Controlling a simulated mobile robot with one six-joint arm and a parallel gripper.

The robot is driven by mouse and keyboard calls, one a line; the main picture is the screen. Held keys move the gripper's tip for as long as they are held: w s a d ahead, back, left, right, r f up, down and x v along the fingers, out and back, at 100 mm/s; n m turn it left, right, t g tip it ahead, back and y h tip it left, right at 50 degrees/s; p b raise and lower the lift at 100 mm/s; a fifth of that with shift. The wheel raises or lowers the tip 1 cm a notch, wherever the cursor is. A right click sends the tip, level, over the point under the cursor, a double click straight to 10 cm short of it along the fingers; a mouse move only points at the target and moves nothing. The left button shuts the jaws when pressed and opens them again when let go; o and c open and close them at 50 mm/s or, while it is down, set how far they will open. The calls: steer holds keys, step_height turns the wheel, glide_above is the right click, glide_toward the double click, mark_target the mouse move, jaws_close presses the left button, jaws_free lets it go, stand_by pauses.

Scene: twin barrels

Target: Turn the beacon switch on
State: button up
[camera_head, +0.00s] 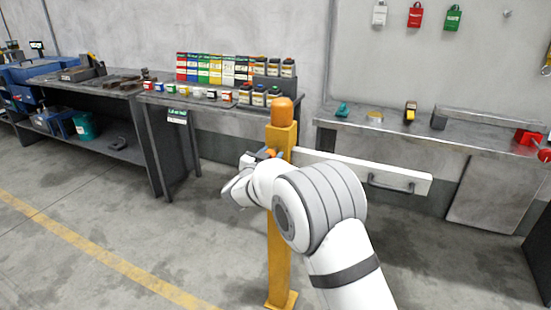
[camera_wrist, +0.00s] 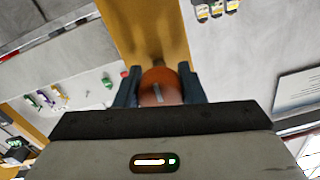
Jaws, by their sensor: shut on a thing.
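The beacon is a yellow post (camera_head: 280,225) with an orange dome (camera_head: 282,111) on top, standing upright on the floor. Its switch, a round orange-red knob (camera_wrist: 160,90) with a pale mark on its face, sits on the post. My gripper (camera_wrist: 158,88) is shut on this knob, with one dark finger on each side. In the head view my gripper (camera_head: 262,155) is at the upper part of the post, below the dome, and a bit of the orange knob (camera_head: 270,153) shows there. My arm hides part of the post. The dome does not look lit.
A bench (camera_head: 240,100) with paint tins and colour cards stands behind. A metal workbench (camera_head: 420,140) with small tools is at right. The floor at left is clear, with a yellow line (camera_head: 110,258).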

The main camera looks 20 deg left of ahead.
steer(key=m+b, duration=0.3)
steer(key=b, duration=0.1)
steer(key=shift+f+m, duration=0.3)
steer(key=shift+m, duration=0.1)
steer(key=m+b, duration=0.4)
steer(key=shift+r+m+b, duration=0.1)
steer(key=shift+m+b, duration=0.2)
steer(key=shift+m, duration=0.1)
steer(key=m+b, duration=0.4)
steer(key=shift+m, duration=0.3)
steer(key=shift+r+m+b, duration=0.15)
steer(key=shift+m+b, duration=0.7)
steer(key=shift+m, duration=0.25)
steer(key=shift+r+m+b, duration=0.15)
steer(key=shift+m+b, duration=0.7)
steer(key=shift+m, duration=0.25)
steer(key=shift+r, duration=0.1)
steer(key=o, duration=1)
steer(key=shift+w, duration=0.1)
